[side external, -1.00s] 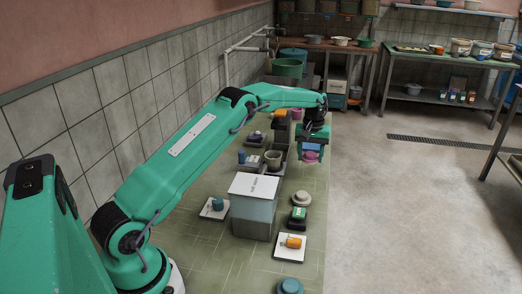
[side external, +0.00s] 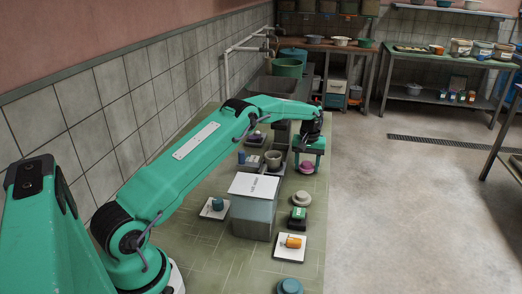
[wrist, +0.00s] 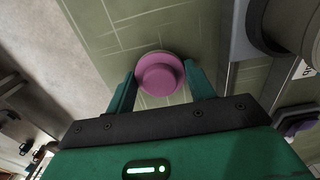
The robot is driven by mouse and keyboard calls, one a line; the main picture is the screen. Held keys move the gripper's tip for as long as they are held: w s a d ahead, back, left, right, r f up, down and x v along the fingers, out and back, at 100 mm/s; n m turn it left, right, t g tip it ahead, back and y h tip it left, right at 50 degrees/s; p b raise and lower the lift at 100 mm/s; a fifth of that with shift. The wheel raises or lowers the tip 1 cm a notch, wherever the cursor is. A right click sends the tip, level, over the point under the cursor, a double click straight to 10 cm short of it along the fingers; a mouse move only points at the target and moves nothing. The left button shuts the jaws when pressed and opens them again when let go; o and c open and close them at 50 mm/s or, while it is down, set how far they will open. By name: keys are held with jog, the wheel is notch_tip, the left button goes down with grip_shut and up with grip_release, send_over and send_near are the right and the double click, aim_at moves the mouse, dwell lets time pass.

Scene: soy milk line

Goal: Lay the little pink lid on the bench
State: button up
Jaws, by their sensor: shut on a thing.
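The little pink lid (side external: 306,168) is a round disc with a raised knob. My gripper (side external: 307,163) is shut on it, low over the right side of the green bench (side external: 268,270). In the wrist view the lid (wrist: 161,76) sits between the two fingertips, with its knob facing the camera. The bench surface shows close behind it. I cannot tell whether the lid touches the bench.
A grey bin with a white labelled top (side external: 254,185) stands nearer the camera. A grey pot (side external: 273,160) is left of the gripper.

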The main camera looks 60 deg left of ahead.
aim_at(307, 163)
jog(key=shift+f, duration=0.15)
jog(key=o, duration=0.9)
jog(key=shift+o, duration=0.2)
notch_tip(307, 163, up, 12)
dwell(0.3)
jog(key=shift+r, duration=0.2)
dwell(0.3)
